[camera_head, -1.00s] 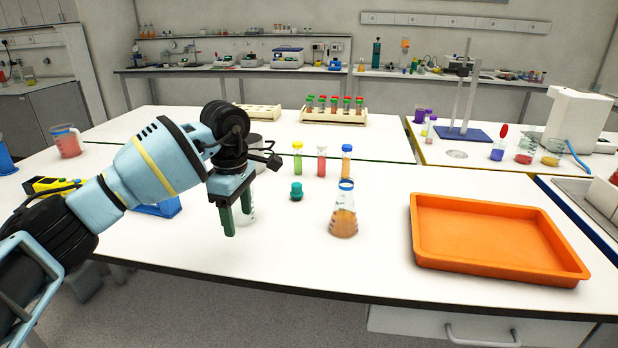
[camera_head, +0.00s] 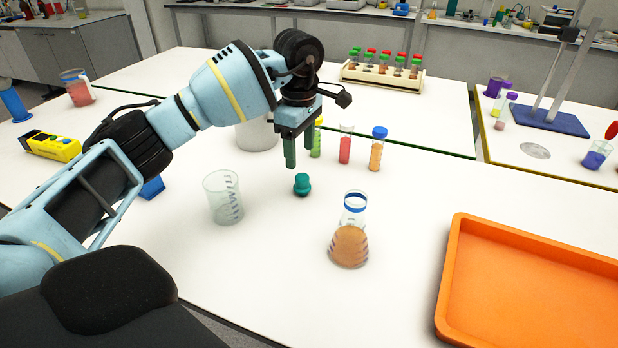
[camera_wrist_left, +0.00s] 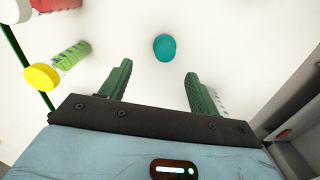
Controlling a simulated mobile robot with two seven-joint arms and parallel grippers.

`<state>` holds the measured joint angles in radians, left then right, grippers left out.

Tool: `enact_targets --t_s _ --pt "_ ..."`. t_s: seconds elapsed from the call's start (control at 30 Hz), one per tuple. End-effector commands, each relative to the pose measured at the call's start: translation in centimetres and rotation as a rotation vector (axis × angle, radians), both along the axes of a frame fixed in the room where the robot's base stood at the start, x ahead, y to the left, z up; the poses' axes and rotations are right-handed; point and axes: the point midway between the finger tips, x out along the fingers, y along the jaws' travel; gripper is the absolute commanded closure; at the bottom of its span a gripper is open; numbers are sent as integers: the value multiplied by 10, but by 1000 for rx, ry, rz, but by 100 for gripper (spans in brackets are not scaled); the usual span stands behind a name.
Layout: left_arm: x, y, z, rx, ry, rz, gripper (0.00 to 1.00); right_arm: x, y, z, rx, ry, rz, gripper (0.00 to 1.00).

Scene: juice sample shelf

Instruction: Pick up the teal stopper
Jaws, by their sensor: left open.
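The teal stopper (camera_head: 302,184) stands on the white table, left of and behind the flask of orange liquid. My left gripper (camera_head: 299,165) is open and empty above the table, close to the stopper, with its green fingers pointing down. In the left wrist view the stopper (camera_wrist_left: 165,47) lies beyond the fingertips, roughly midway between the two fingers (camera_wrist_left: 158,80). It is not between the fingers. My right gripper is not in view.
The flask (camera_head: 349,240) stands right of the stopper, an empty beaker (camera_head: 224,200) left. Green, red and orange tubes (camera_head: 345,148) stand just behind. An orange tray (camera_head: 530,290) is at the right, a tube rack (camera_head: 382,77) at the back.

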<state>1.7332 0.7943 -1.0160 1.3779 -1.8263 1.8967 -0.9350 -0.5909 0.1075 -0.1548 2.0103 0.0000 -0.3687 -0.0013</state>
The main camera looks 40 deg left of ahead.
Motion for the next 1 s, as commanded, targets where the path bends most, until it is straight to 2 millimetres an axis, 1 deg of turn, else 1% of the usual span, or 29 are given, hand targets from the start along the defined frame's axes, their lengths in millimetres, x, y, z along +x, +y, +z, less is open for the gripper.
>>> enact_targets --t_s 0.07,0.3,0.47,0.53,0.7,0.8,0.9,1.0 --pt "0 0 -3 0 1 0 38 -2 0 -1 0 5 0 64" --pt "-1 -1 -25 0 2 0 38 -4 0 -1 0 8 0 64" --pt "-1 -1 -28 0 0 0 38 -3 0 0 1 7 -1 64" --pt "-2 -2 -33 1 1 0 38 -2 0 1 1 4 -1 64" --pt "-5 -9 -55 0 1 -2 38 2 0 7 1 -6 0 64" --pt "-5 -8 -68 0 1 0 38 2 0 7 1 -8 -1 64" --pt "-5 -8 -76 1 0 0 38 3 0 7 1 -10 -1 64" --pt "-5 -8 -78 0 0 0 38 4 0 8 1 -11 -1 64"
